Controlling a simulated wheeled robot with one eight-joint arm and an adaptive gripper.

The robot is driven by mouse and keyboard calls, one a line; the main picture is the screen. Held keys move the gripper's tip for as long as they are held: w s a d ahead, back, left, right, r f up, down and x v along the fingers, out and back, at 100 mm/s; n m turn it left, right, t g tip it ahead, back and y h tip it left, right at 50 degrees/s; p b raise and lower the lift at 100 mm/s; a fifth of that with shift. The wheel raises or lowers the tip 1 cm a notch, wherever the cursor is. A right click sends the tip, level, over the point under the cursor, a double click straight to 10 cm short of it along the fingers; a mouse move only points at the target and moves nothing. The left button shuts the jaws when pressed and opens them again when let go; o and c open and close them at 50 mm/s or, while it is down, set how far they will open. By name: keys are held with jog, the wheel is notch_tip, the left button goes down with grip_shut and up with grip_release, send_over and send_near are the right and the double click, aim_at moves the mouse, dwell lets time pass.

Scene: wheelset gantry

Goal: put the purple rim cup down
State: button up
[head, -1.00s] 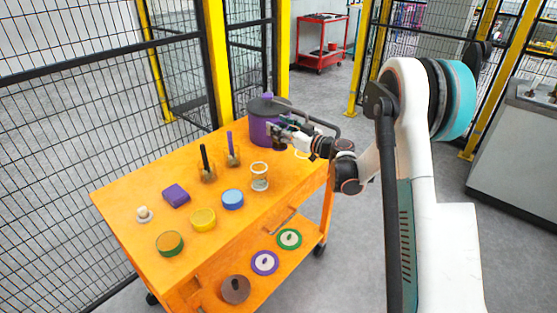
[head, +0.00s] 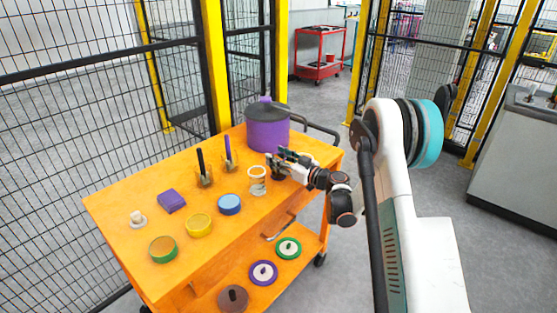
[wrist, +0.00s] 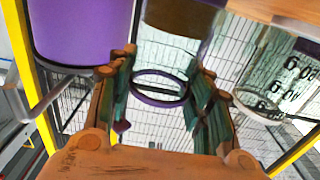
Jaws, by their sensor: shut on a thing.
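The purple rim cup is a clear glass with a purple ring (wrist: 160,101) at its rim and a dark brown part at its other end. In the wrist view it stands between my fingers, and my gripper (wrist: 158,88) is shut on it. In the head view my gripper (head: 278,160) is low over the far right part of the orange cart top (head: 125,205), in front of the purple pot. The cup is small and partly covered by the fingers there. I cannot tell whether its base touches the cart top.
A clear marked cup (head: 258,186) stands close left of my gripper, also in the wrist view (wrist: 278,85). The purple pot (head: 267,132) with a dark lid is behind. Blue (head: 229,204), yellow (head: 199,226) and green-sided (head: 163,250) round pieces stand farther left and nearer.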

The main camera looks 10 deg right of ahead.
jog(key=shift+f, duration=0.1)
jog(key=o, duration=1.1)
jog(key=shift+o, duration=0.2)
jog(key=shift+s+d, duration=0.2)
jog(key=p+v, duration=0.3)
jog(key=v, duration=0.8)
jog(key=shift+s+p, duration=0.2)
jog(key=shift+p, duration=0.2)
